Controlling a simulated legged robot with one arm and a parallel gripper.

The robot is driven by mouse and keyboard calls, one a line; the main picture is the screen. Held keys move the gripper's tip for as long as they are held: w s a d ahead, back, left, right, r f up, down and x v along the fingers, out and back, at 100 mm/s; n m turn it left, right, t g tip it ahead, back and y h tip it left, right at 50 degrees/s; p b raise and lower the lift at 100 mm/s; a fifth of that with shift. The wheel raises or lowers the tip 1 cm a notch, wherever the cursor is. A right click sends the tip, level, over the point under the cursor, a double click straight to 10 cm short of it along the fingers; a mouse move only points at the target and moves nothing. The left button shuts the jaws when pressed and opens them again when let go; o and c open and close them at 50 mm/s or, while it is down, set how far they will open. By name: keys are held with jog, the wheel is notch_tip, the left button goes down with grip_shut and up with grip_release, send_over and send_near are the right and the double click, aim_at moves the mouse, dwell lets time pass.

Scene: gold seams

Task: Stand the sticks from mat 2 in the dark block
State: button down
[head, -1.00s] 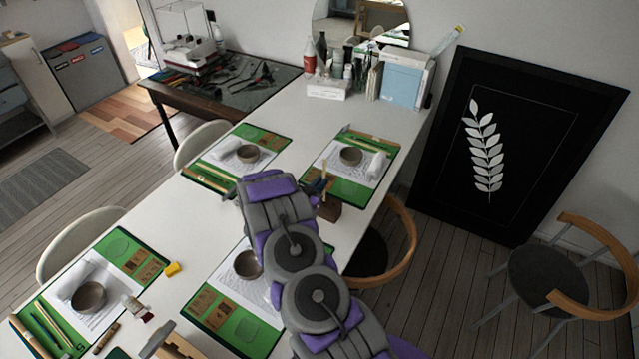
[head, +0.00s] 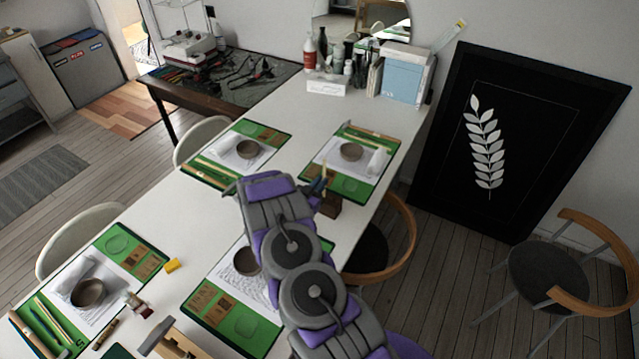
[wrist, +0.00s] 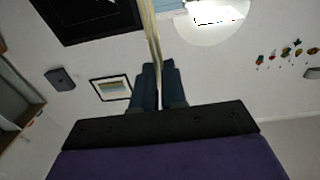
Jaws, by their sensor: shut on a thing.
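My gripper (wrist: 160,85) is shut on a pale, thin stick (wrist: 152,30) that runs up and out of the wrist view. In the head view the fingertips are mostly hidden behind my arm. The dark brown block (head: 328,206) stands on the white table just right of my arm's end. A thin yellowish piece (head: 323,178) shows upright above it; I cannot tell whether it stands in the block or is in my gripper. Sticks also lie on the back left mat (head: 213,172), the back right mat and the front left mat. I cannot read which mat is 2.
Bowls and papers lie on the green mats. Bottles and a blue box (head: 402,84) stand at the table's far end. A wooden chair (head: 388,250) is close to the table's right edge.

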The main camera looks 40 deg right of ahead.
dwell(0.3)
jog(key=c, duration=1.1)
grip_release()
jog(key=shift+a+f, duration=0.1)
jog(key=b+v, duration=0.2)
jog(key=v, duration=0.7)
notch_tip(320, 180, up, 6)
jog(key=p, duration=0.2)
jog(key=shift+p, duration=0.4)
dwell(0.3)
